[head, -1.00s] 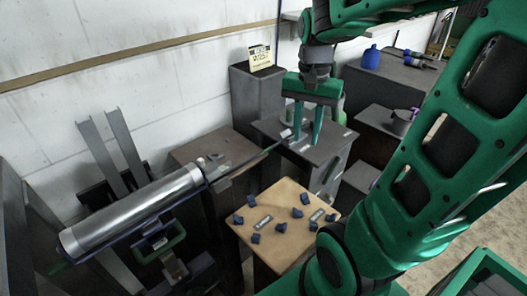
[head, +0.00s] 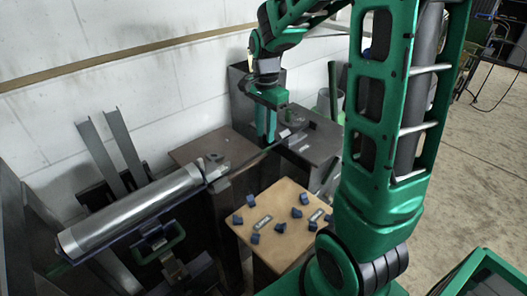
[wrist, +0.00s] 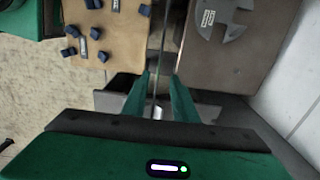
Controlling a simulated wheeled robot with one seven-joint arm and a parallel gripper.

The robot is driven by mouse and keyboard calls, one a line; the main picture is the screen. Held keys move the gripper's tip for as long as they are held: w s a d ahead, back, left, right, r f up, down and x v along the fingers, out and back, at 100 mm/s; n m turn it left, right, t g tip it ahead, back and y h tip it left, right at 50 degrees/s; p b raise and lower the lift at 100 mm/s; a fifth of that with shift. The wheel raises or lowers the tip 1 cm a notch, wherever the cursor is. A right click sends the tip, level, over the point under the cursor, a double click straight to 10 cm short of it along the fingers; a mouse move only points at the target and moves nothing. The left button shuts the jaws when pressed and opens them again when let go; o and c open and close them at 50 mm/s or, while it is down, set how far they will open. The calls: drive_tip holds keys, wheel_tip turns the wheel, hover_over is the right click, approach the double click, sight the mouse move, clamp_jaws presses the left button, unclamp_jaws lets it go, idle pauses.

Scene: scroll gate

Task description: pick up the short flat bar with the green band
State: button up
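My gripper (head: 266,141) points down just above a thin dark bar (head: 250,161). The bar slopes up to the right from the end of a silver cylinder (head: 135,207). In the wrist view my gripper (wrist: 160,76) is open, with a gap between its two green fingers. The thin bar (wrist: 159,50) runs lengthwise through that gap, with visible space on both sides of it. Its far end looks light and lies lower in that view. A slight green tint shows near the fingers in the head view, but I cannot make out a clear green band.
A wooden board (head: 286,254) with several blue blocks and small label plates stands in front. A brown-topped stand (head: 200,147) is at the left and a dark grey table (head: 318,145) behind at the right. A tall dark box (head: 236,100) stands by the white wall.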

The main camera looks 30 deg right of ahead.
sight(266, 151)
wheel_tip(266, 151, down, 5)
drive_tip(key=shift+s+f, duration=0.1)
idle(0.3)
clamp_jaws()
